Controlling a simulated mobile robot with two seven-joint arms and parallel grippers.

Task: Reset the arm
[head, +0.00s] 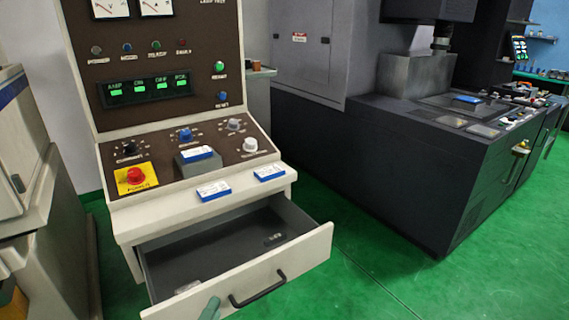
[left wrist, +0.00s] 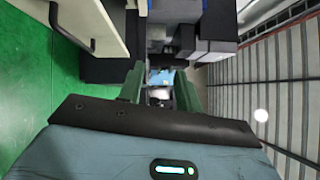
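My left gripper (head: 211,309) shows only as a green tip at the bottom edge of the head view. It appears in front of the open drawer's front panel (head: 300,268), just left of the black handle (head: 258,290). Whether it touches the panel cannot be told. In the left wrist view, the two green fingers of my left gripper (left wrist: 160,78) stand apart with nothing held between them. The drawer front and its handle (left wrist: 70,27) show at the upper left there, beside the fingers. My right gripper is in neither view.
The control console (head: 185,130) has a red power button (head: 135,176) and several blue-and-white boxes (head: 213,190) on its ledges. The pulled-out drawer (head: 220,255) holds small items. A dark machine (head: 390,180) stands at the right. Green floor (head: 370,285) is clear between.

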